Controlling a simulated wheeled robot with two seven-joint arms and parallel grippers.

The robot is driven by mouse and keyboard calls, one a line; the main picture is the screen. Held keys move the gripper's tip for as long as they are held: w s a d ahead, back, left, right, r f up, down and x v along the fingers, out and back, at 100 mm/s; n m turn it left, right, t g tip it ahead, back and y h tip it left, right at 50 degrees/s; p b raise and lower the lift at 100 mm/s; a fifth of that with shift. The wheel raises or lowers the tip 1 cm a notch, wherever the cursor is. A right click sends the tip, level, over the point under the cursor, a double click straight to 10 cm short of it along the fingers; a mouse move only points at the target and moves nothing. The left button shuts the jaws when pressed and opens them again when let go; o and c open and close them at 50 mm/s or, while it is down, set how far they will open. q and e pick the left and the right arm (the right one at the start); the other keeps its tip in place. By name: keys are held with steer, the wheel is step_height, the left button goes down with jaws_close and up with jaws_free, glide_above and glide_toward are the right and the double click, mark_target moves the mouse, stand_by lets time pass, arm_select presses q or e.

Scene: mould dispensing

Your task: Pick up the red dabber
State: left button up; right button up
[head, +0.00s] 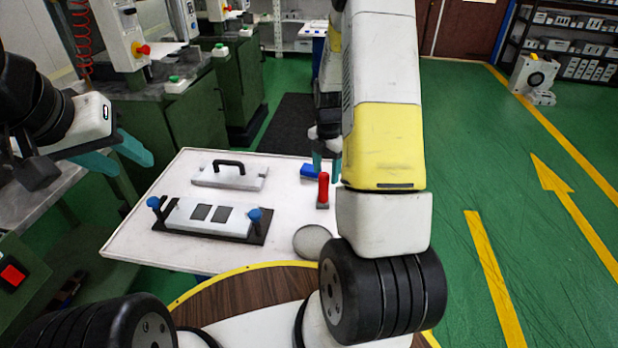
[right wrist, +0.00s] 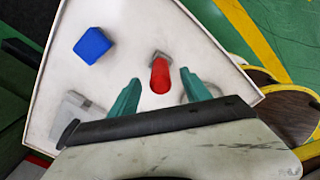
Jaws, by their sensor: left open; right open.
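The red dabber (head: 323,188) stands on the white table near its right side, its red handle up on a small grey base. In the right wrist view the red dabber (right wrist: 160,77) appears between the two teal fingertips, with a gap on each side. My right gripper (head: 327,164) is open and empty, partly hidden behind my own right arm. Its fingers also show in the right wrist view (right wrist: 160,81). I cannot tell how far they are above the dabber. My left gripper (head: 135,155) is open and empty at the left, away from the dabber.
A blue block (head: 309,171) lies close to the dabber. A grey plate with a black handle (head: 228,172) and a mould with blue knobs (head: 207,217) lie on the white table (head: 135,237). A round grey object (head: 312,241) sits near the front edge. Green machines stand left.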

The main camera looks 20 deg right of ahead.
mark_target(324, 190)
steer(key=f, duration=0.8)
steer(key=shift+a, duration=0.3)
jaws_close()
